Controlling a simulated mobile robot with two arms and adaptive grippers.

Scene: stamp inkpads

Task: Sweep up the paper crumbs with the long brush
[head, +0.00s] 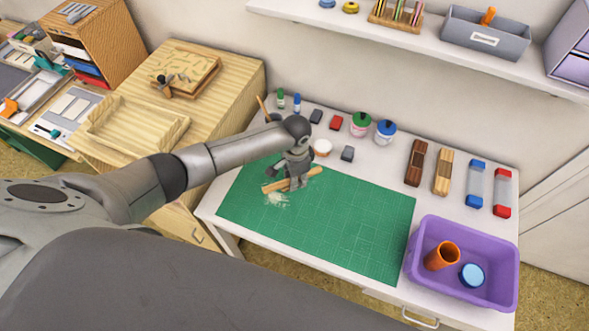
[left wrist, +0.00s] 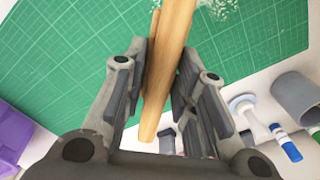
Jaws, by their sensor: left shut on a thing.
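My left gripper (head: 297,182) is low over the green cutting mat (head: 340,225), near its back left part. It is shut on the wooden handle of the long brush (head: 272,187), which lies across the jaws. In the left wrist view the handle (left wrist: 170,60) runs between the two fingers (left wrist: 162,75), with a thin wooden strip beside it. The brush's bristles cannot be made out. The pale paper crumbs (head: 278,200) lie on the mat just in front of and left of the gripper. They also show at the top of the left wrist view (left wrist: 222,8). My right gripper is out of view.
A purple bin (head: 415,275) with an orange cup (head: 442,256) and a blue round item stands at the right. Pens, inkpads, jars (head: 385,132) and wooden blocks (head: 415,163) line the back of the white table. The mat's middle and right are clear.

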